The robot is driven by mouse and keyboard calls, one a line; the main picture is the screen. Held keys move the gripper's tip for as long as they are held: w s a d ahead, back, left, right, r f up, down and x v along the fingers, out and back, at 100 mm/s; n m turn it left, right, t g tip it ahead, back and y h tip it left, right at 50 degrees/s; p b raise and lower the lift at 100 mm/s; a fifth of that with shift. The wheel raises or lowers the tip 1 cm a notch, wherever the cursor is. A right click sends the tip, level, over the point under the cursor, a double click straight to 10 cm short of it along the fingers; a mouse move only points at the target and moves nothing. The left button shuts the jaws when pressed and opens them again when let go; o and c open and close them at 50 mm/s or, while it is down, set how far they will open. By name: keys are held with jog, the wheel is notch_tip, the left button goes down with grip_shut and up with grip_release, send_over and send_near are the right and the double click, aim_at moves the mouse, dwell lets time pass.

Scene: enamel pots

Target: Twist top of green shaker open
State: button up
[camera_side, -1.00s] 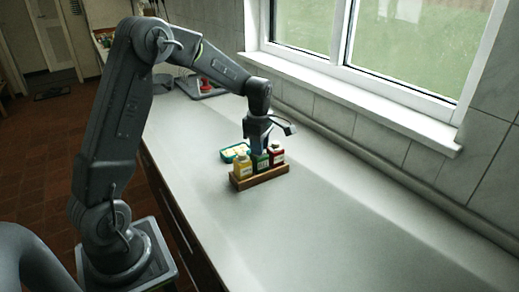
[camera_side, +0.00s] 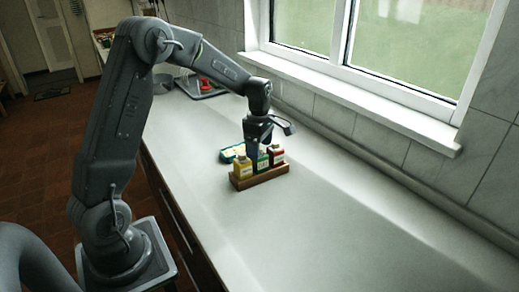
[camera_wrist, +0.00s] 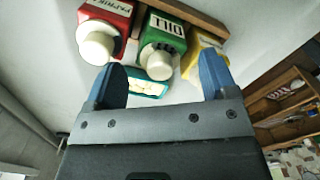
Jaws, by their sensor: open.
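The green shaker (camera_side: 262,164) with a DILL label stands in the middle of a wooden rack (camera_side: 262,181). The wrist view shows its green body (camera_wrist: 164,30) and round white top (camera_wrist: 158,64). A red PAPRIKA shaker (camera_side: 277,156) and a yellow shaker (camera_side: 243,170) stand on either side of it. My gripper (camera_side: 260,149) is above the rack, over the green shaker. In the wrist view its two blue fingers are apart and empty, one on each side of the white top. I cannot tell how far above the top the fingertips are.
A small teal dish (camera_side: 231,153) with pale contents lies just behind the rack. A dark tray (camera_side: 200,88) with a red item is at the far end of the counter. The counter (camera_side: 340,235) in front and right is clear. A tiled wall and window border the right.

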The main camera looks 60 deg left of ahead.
jog(key=shift+r, duration=3.55)
notch_tip(320, 180, up, 12)
jog(key=r, duration=0.1)
jog(key=s+d+r+m+t, duration=0.2)
jog(key=s+d+m, duration=0.5)
jog(key=d, duration=0.1)
jog(key=s+d+f+m+t, duration=0.1)
jog(key=s+d+f+m, duration=0.3)
jog(key=s+m, duration=0.4)
jog(key=s+d+f+m+t, duration=0.2)
jog(key=s+d+m, duration=0.3)
jog(key=s+m, duration=0.3)
jog(key=shift+f+m+t, duration=0.3)
jog(key=shift+f+m, duration=0.2)
jog(key=shift+f, duration=0.4)
